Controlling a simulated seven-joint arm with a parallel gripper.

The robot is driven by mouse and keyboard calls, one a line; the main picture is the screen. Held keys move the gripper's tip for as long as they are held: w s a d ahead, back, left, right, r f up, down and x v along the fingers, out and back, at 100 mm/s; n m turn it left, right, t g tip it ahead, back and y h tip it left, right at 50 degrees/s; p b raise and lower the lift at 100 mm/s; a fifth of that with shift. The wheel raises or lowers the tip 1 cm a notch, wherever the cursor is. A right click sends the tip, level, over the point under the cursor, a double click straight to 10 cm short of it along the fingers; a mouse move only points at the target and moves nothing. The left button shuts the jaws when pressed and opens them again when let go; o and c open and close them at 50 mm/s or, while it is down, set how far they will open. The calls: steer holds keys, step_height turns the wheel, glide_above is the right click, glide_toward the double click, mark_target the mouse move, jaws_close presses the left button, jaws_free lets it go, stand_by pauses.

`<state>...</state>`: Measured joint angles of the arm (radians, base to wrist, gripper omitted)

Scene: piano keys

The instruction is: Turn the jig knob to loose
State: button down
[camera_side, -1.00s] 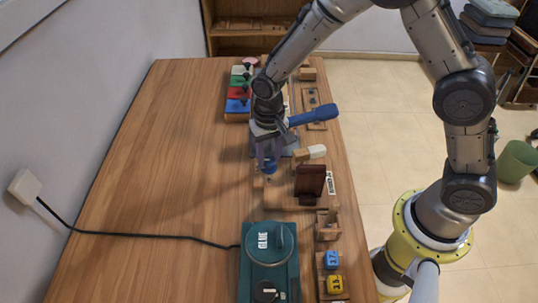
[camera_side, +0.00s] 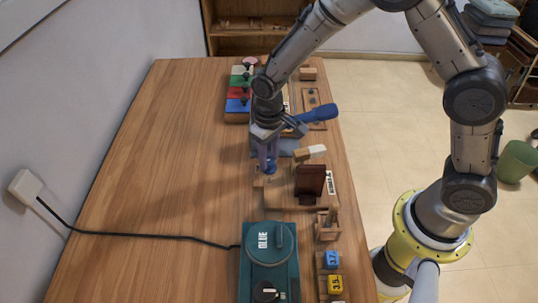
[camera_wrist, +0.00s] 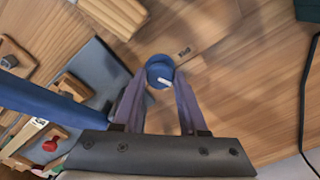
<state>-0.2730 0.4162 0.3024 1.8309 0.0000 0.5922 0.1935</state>
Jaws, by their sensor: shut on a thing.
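The jig knob (camera_wrist: 160,71) is a round blue knob with a white pointer mark, seen between my fingertips in the wrist view. In the side view the knob (camera_side: 270,168) shows small and blue below my fingers. My gripper (camera_wrist: 158,82) points down with its two fingers shut on the knob, one on each side; it also shows in the side view (camera_side: 268,162). A small dark label (camera_wrist: 184,51) lies on the wood beside the knob; its lettering is too small to read. The jig's wooden body is partly hidden by my gripper.
A teal glue pot (camera_side: 268,250) with a black cord stands in front. A dark brown block (camera_side: 309,184) and a white-tipped wooden piece (camera_side: 311,153) lie right of my gripper. Colored blocks (camera_side: 238,90) stand behind.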

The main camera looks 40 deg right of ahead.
mark_target(269, 160)
steer(key=n, duration=1.2)
steer(key=shift+r+n, duration=0.1)
steer(key=shift+n, duration=0.3)
stand_by(0.3)
steer(key=shift+c, duration=2.2)
jaws_free()
step_height(269, 160, up, 14)
